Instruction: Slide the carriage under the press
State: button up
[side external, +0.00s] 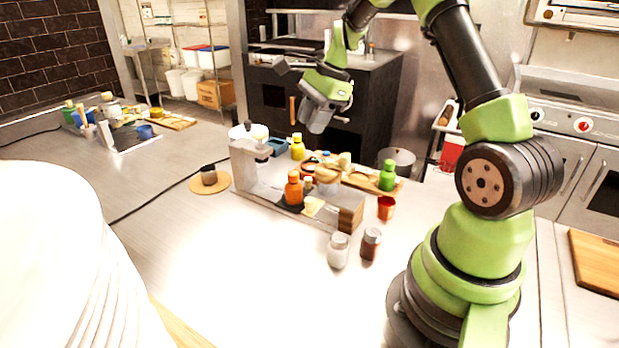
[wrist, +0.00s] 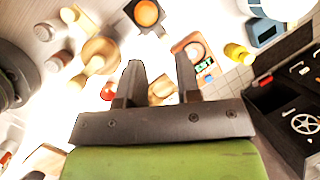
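The press (side external: 244,165) appears to be the grey upright frame with an overhanging head at the left end of a long pale base (side external: 330,219). A dark plate (side external: 285,204) under an orange bottle (side external: 293,188) sits on or against this base, right of the upright; it may be the carriage, but I cannot tell for sure. The bottle and plate seem to show from above in the wrist view (wrist: 147,13). My gripper (side external: 317,130) is above the cluttered work area, apart from everything. In the wrist view its two fingers (wrist: 158,78) are spread with nothing held.
A yellow bottle (side external: 298,147), a green bottle (side external: 387,176) and a red cup (side external: 386,207) stand around the base. Two shakers (side external: 338,251) (side external: 371,243) stand in front. A dark cup (side external: 208,175) stands on a round mat at left.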

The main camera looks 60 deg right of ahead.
aim_at(309, 178)
jog(key=d+f+m, duration=0.4)
jog(key=d+f, duration=0.1)
jog(key=f, duration=0.2)
jog(key=shift+y, duration=0.3)
jog(key=x, duration=0.9)
jog(key=shift+s+a+f, duration=0.3)
jog(key=shift+f, duration=0.15)
jog(key=shift+c, duration=0.2)
jog(key=shift+w, duration=0.1)
grip_shut()
